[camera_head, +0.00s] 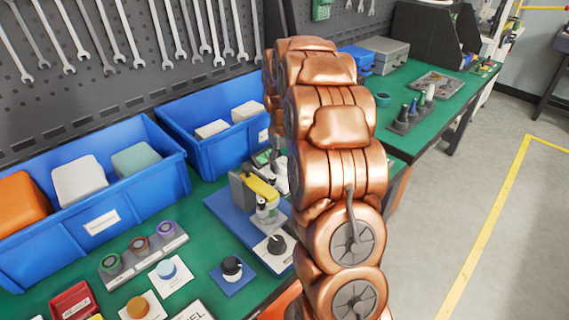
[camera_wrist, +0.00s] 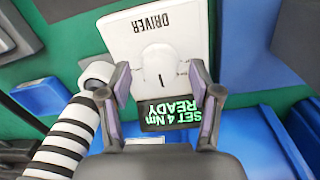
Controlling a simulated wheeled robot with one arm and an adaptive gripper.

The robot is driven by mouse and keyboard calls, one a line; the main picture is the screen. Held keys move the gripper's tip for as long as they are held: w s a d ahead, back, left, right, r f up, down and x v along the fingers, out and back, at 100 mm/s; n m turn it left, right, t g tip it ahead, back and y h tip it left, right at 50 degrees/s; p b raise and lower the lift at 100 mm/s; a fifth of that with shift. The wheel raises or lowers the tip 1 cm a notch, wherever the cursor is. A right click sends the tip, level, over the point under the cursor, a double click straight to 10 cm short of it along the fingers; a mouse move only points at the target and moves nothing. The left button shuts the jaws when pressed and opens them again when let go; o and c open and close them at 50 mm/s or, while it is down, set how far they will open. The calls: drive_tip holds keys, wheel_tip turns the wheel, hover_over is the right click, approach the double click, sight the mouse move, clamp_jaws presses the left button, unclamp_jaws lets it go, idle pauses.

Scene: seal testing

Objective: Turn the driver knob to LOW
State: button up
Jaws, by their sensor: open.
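In the wrist view a white panel marked DRIVER (camera_wrist: 200,38) appears upside down. Its white round knob (camera_wrist: 160,60) carries a short dark pointer line on the side toward the display. The dark display (camera_wrist: 178,117) reads "SET 4 Nm READY" in green. My gripper (camera_wrist: 160,75) is open, with one finger on each side of the knob; I cannot tell whether either touches it. No LOW marking is readable. In the head view my copper-coloured arm hides the driver panel and most of my gripper.
A black-and-white striped cylinder (camera_wrist: 68,135) stands close on the left in the wrist view. In the head view, blue bins (camera_head: 170,175), a small fixture with a black knob (camera_head: 276,244) and a blue pad with another black knob (camera_head: 232,268) crowd the green bench.

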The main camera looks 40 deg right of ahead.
sight(283, 166)
wheel_tip(283, 166, up, 11)
drive_tip(key=shift+a+r, duration=0.15)
drive_tip(key=shift+a, duration=0.1)
idle(0.6)
